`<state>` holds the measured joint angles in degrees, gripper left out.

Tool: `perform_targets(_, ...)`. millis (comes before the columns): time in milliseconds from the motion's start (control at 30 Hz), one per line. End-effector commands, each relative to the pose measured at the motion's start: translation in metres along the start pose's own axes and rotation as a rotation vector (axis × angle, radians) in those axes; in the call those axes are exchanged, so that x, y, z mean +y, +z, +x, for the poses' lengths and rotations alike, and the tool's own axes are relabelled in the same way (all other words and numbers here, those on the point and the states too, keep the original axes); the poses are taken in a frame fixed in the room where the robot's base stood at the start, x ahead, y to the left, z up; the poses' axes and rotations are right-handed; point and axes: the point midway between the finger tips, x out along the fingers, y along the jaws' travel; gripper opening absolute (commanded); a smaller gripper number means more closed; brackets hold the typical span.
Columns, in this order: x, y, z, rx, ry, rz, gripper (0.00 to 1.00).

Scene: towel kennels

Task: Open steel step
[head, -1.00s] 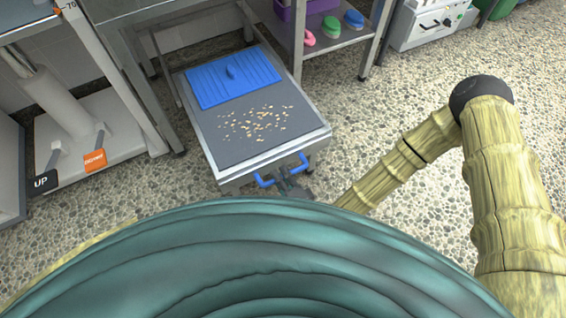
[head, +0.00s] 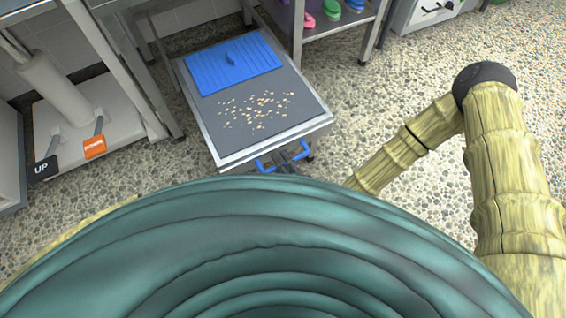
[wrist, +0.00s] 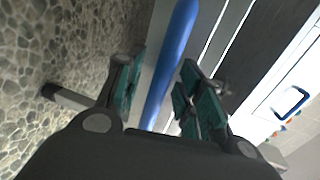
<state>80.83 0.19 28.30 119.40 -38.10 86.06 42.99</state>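The steel step (head: 213,132) is a low metal platform with a dark grey top. It sticks out from beneath a steel table at the upper left of the head view. A blue ribbed mat (head: 215,72) and scattered tan bits (head: 258,108) lie on it. Its blue handle (head: 263,166) is on the front face. My gripper (head: 283,158) is at that handle. In the wrist view, the blue handle bar (wrist: 172,60) runs between the two fingers of my gripper (wrist: 158,95), with gaps showing on both sides. My sleeve-like body hides the floor in front.
A white stand with a roll (head: 60,90) and UP (head: 45,169) and orange (head: 94,147) pedals is left of the step. A shelf with colored brushes (head: 331,26) stands behind right. Pebbled floor (head: 370,110) to the right is open.

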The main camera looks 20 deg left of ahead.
Motion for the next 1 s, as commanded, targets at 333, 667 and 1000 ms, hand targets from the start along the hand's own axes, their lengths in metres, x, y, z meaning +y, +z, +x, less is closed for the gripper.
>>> perform_targets(333,0.001,0.000,-0.036,0.001,0.003,0.003,0.37)
perform_targets(667,0.001,-0.001,-0.094,0.001,0.002,0.001,0.37)
perform_targets(1000,0.000,0.000,-0.120,0.000,0.000,0.000,0.37)
